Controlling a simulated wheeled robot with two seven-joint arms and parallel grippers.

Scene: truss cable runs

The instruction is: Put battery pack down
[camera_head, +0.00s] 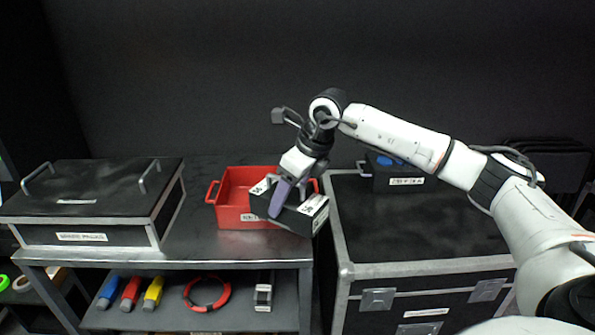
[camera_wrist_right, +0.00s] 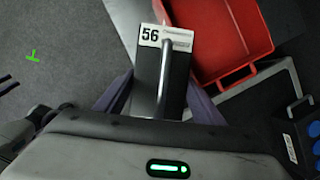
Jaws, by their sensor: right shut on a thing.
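The battery pack (camera_head: 312,217) is a dark box with white labels and a metal handle. My right gripper (camera_head: 285,196), with purple fingers, is shut on it and holds it in front of the right part of the red bin. In the right wrist view the battery pack (camera_wrist_right: 150,78) shows a label reading 56, with the purple fingers of my right gripper (camera_wrist_right: 158,95) on both sides of it. The pack hangs tilted in the head view. Its underside is hidden, and I cannot tell its exact height. My left gripper is not in view.
The red bin (camera_head: 233,190) stands on the dark bench (camera_head: 195,215), left of the pack. A lidded black case (camera_head: 90,205) fills the bench's left end. At right is a large flight case (camera_head: 430,235) with a small black box (camera_head: 396,181) on top. A lower shelf holds coloured tools.

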